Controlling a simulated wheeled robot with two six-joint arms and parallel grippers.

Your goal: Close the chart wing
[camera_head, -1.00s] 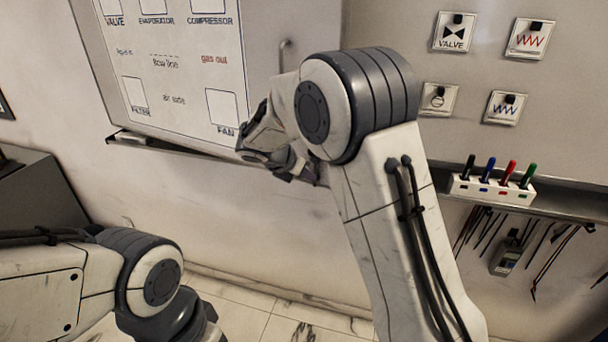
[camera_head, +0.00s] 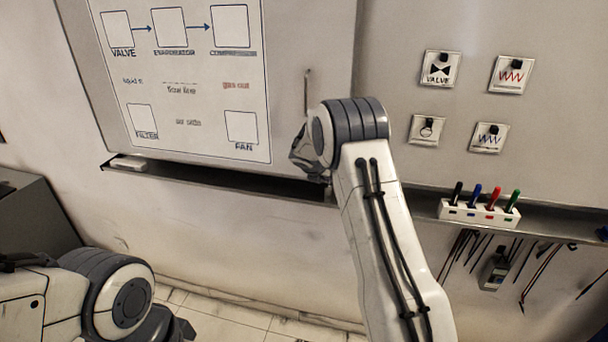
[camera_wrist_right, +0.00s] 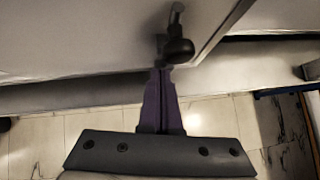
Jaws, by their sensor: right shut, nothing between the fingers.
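The chart wing (camera_head: 290,30) is a pale panel with a printed chart (camera_head: 190,90) on its face. Its right edge runs beside the fixed board with the magnets; I cannot tell whether it is fully flush. A slim upright handle (camera_head: 307,92) is on the wing near that edge. In the right wrist view the handle (camera_wrist_right: 178,48) ends in a dark knob. My right gripper (camera_wrist_right: 160,72) is shut and empty, its fingertips just below the knob; contact is unclear. In the head view the wrist partly hides it.
The fixed board carries several magnet cards, such as the valve card (camera_head: 440,70). A ledge (camera_head: 220,180) runs under the wing, and a marker holder (camera_head: 480,211) sits at the right. Tools hang below it. A dark cabinet (camera_head: 35,225) stands at the left.

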